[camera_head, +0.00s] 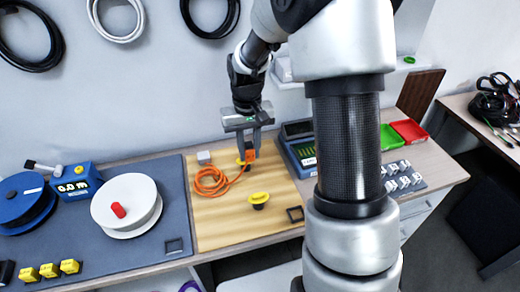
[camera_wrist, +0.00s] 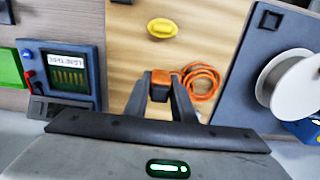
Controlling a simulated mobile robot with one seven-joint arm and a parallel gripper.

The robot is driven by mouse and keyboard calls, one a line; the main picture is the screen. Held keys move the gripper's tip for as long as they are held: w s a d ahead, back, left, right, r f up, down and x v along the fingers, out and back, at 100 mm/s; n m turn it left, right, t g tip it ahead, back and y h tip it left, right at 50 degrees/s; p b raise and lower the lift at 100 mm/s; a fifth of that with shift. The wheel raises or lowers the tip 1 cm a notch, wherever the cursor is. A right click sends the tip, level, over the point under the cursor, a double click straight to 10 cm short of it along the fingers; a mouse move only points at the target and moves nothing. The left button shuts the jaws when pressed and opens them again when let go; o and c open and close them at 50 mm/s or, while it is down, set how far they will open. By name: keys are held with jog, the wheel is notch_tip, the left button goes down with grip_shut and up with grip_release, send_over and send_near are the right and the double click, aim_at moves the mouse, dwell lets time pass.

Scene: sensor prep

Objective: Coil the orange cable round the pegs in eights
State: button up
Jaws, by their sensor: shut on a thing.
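The orange cable (camera_head: 208,188) lies in a loose coil on the wooden board (camera_head: 225,228); the coil also shows in the wrist view (camera_wrist: 207,71). My gripper (camera_head: 249,152) is over the back of the board, pointing down, shut on the cable's orange end block (camera_head: 250,156). The block shows between the fingertips in the wrist view (camera_wrist: 164,78). One yellow-topped peg (camera_head: 259,197) stands clear in front of the gripper and coil. I cannot tell whether the cable wraps either peg.
A white reel (camera_head: 125,198) with a red knob stands left of the board on a grey mat. A small grey block (camera_head: 204,157) sits at the board's back edge. A meter box (camera_head: 300,142) stands close on the right. The board's front left is clear.

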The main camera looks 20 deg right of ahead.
jog(key=shift+w+d, duration=0.25)
jog(key=shift+f+b, duration=2.05)
jog(key=shift+f, duration=0.9)
